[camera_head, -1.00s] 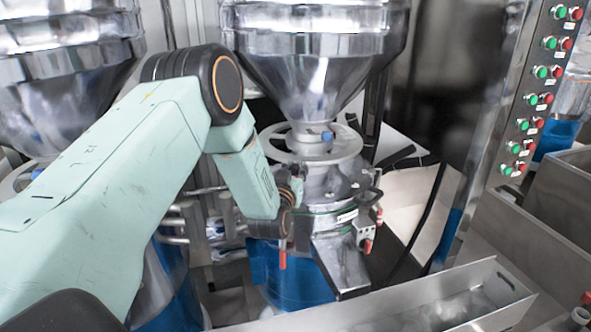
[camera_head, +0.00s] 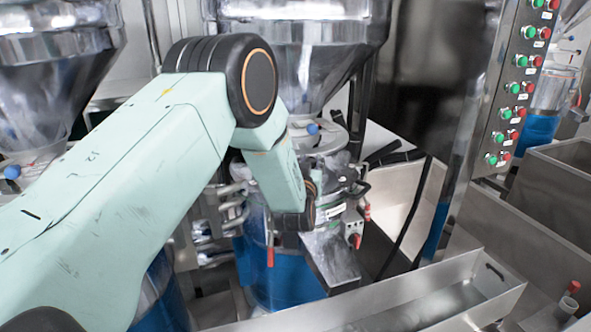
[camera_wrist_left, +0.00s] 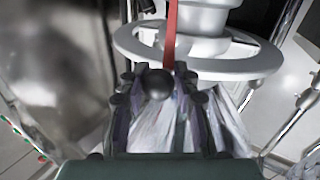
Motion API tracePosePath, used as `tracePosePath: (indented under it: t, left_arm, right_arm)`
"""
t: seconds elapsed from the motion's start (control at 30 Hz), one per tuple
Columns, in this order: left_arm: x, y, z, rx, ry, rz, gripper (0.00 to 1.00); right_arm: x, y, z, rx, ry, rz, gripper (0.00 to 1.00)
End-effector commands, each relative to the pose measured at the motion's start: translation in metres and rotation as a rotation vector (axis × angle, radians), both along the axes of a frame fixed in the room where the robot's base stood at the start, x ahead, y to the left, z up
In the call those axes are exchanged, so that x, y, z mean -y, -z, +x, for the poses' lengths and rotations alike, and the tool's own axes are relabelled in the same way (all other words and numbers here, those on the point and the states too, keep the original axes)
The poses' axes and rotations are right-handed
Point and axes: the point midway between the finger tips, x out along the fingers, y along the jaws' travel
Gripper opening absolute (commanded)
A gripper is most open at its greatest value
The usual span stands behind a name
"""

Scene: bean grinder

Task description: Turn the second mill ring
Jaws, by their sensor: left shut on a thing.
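The mill (camera_head: 325,215) stands under the middle steel hopper (camera_head: 300,60), and its pale metal ring (camera_head: 328,143) is partly hidden behind my left arm. In the left wrist view the ring (camera_wrist_left: 250,62) is a wide flat hoop around a grey central hub (camera_wrist_left: 196,48). My left gripper (camera_wrist_left: 160,88) reaches the near side of the ring. Its dark fingers are shut around a round black knob (camera_wrist_left: 157,83) beside the ring's near rim. In the head view my forearm covers this grip. My right gripper is not in view.
A second hopper (camera_head: 55,70) stands at the left. A post with red and green buttons (camera_head: 520,88) stands at the right. Steel troughs (camera_head: 400,305) run along the front and right. A red strip (camera_wrist_left: 171,35) crosses the ring in the wrist view.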

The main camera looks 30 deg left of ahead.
Motion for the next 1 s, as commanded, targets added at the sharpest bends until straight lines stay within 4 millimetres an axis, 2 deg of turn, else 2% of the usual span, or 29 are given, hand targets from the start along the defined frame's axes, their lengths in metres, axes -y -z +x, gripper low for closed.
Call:
tracePosePath:
  t: [0.03, 0.23, 0.77, 0.8, 1.0]
  left_arm:
    - [0.009, -0.004, 0.007, 0.011, 0.016, 0.009, 0.0]
    - [0.018, -0.006, 0.018, 0.013, 0.015, 0.009, 0.0]
    - [0.02, -0.01, 0.022, 0.018, 0.01, 0.008, 0.0]
    - [0.019, -0.01, 0.022, 0.018, 0.01, 0.008, 0.36]
    - [0.018, -0.009, 0.021, 0.016, 0.006, 0.006, 0.52]
  right_arm:
    - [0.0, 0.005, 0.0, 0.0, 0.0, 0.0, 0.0]
    - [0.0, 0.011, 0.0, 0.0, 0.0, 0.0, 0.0]
    - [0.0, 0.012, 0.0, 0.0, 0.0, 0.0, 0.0]
    - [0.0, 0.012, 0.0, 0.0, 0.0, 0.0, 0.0]
    - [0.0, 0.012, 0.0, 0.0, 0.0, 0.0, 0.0]
